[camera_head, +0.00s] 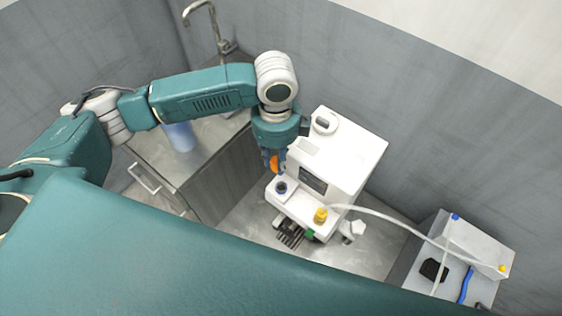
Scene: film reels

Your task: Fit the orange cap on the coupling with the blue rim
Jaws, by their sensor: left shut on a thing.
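The orange cap (275,162) is in the jaws of my left gripper (272,160), partly hidden by the fingers. My left gripper is shut on it and points down beside the white machine (352,160). The coupling with the blue rim (281,187) stands on the machine's lower front ledge, a little below the cap in the picture. The cap appears apart from the coupling. A yellow fitting (320,215) on the same machine has a white hose on it. My right gripper does not show.
A pale hose (390,222) runs from the yellow fitting to a white box (478,245) at the lower right. A metal cabinet (205,165) with a blue cylinder (180,137) and a tap (215,30) stands at left. Grey walls close in behind.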

